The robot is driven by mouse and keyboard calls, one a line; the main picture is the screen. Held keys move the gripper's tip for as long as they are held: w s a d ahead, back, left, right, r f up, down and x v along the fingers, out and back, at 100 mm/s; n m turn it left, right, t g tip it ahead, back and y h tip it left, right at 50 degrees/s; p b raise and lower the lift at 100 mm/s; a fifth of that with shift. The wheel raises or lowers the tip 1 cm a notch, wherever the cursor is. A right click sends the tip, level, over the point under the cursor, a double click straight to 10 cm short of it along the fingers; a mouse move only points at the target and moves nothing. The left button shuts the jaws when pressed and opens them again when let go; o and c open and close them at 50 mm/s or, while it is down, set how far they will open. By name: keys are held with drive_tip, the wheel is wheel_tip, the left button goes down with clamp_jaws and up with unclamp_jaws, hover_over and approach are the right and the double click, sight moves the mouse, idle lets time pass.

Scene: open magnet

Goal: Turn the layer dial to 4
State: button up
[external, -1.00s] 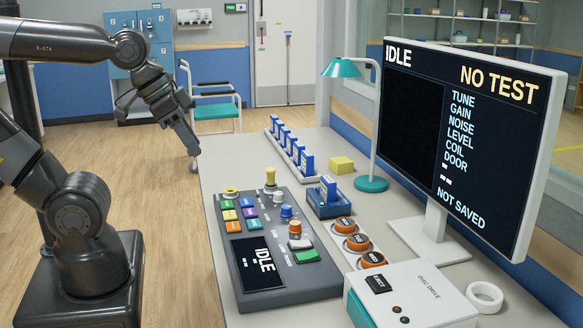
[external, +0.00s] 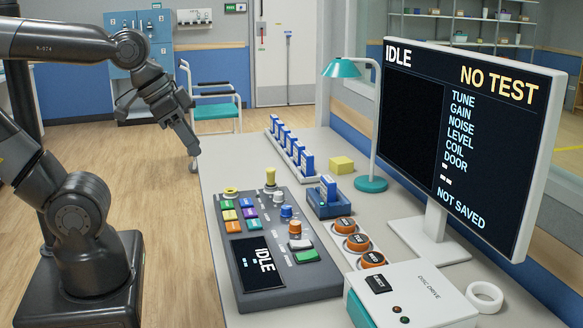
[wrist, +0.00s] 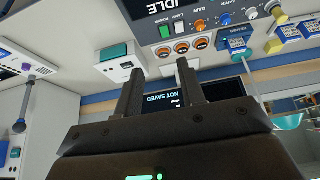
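The control console (external: 264,235) lies on the bench with a row of knobs along its right side. The knobs are a yellow-topped one (external: 270,176), a small white one (external: 279,197), a blue one (external: 286,211) and an orange one (external: 295,228). They also show at the top of the wrist view, with the white knob (wrist: 251,13) beside the blue knob (wrist: 225,19). Small labels are there, but I cannot tell surely which knob is the layer dial or its setting. My gripper (external: 190,142) is open and empty, left of the bench and away from the console; its fingers (wrist: 158,65) stand apart.
The monitor (external: 460,140) reads IDLE, NO TEST and NOT SAVED. A chair (external: 215,112) is behind my gripper.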

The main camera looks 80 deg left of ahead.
drive_tip(key=shift+o, duration=1.4)
drive_tip(key=shift+w+a+r, duration=0.1)
drive_tip(key=shift+w, duration=0.15)
drive_tip(key=n+g+h, duration=0.3)
drive_tip(key=n+g, duration=0.2)
drive_tip(key=n, duration=0.8)
hover_over(286, 207)
drive_tip(key=s+d, duration=0.3)
drive_tip(key=d, duration=0.1)
wheel_tip(286, 207, down, 9)
drive_tip(key=w+a+f+n+h, duration=0.25)
drive_tip(key=a+f+n, duration=0.25)
drive_tip(key=a+f, duration=0.45)
drive_tip(key=shift+g+y, duration=0.3)
drive_tip(key=shift+y, duration=0.25)
drive_tip(key=x, duration=1.1)
drive_tip(key=shift+w+d+r, duration=0.1)
drive_tip(key=shift+w+d, duration=0.2)
drive_tip(key=shift+d, duration=0.05)
drive_tip(key=shift+c, duration=0.2)
drive_tip(key=c, duration=1)
drive_tip(key=shift+o, duration=0.2)
